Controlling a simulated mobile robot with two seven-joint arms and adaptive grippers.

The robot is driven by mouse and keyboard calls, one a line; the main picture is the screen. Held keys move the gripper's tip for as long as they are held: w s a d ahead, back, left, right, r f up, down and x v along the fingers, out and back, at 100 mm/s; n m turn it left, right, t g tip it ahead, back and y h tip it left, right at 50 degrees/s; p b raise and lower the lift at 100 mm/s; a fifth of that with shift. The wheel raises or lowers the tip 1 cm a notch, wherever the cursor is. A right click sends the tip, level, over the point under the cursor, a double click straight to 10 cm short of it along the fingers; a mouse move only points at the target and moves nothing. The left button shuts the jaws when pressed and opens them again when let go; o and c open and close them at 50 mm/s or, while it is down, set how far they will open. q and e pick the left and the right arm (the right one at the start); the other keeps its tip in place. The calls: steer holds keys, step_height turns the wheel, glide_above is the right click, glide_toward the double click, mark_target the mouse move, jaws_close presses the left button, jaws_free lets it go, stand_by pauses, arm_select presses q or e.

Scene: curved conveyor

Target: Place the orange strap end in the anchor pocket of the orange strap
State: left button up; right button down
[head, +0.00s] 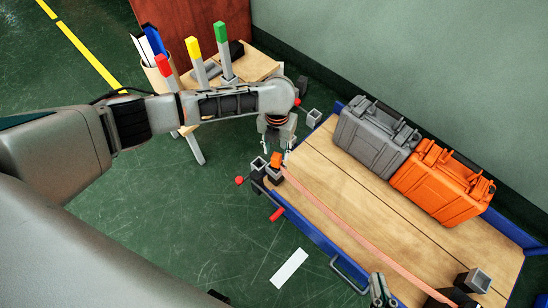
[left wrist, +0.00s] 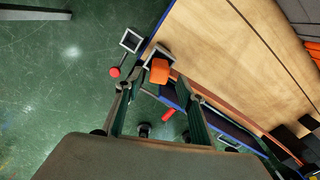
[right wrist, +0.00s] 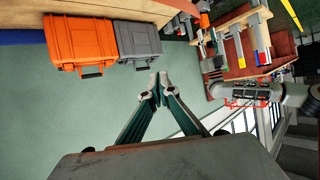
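The orange strap end (head: 276,160) is a small orange block at the table's left corner, and it also shows in the left wrist view (left wrist: 159,71). The orange strap (head: 350,229) runs from there along the front edge. A grey square pocket (head: 258,163) is beside the block. In the left wrist view, another grey square frame (left wrist: 158,52) shows behind the block; I cannot tell whether the block sits in it. My left gripper (head: 276,149) is open above the block, fingers apart on either side. My right gripper (right wrist: 158,88) is shut and empty, away from the strap end.
Grey (head: 376,136) and orange (head: 440,184) cases stand on the wooden table (head: 350,180). A grey pocket (head: 313,118) is off its back left edge, and another (head: 478,280) at the front right. Red knobs (head: 239,180) stick out by the corner. The middle is clear.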

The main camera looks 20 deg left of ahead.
arm_select(q)
step_height(320, 180, up, 5)
steer(key=shift+w+r+p, duration=0.1)
steer(key=shift+r+p, duration=0.05)
steer(key=shift+p, duration=0.55)
steer(key=shift+r, duration=0.4)
steer(key=shift+s, duration=0.2)
arm_select(e)
steer(key=shift+s+d+f+n, duration=0.4)
steer(key=shift+s+d+f, duration=0.2)
steer(key=shift+d+f, duration=0.3)
steer(key=shift+w+a+r, duration=0.1)
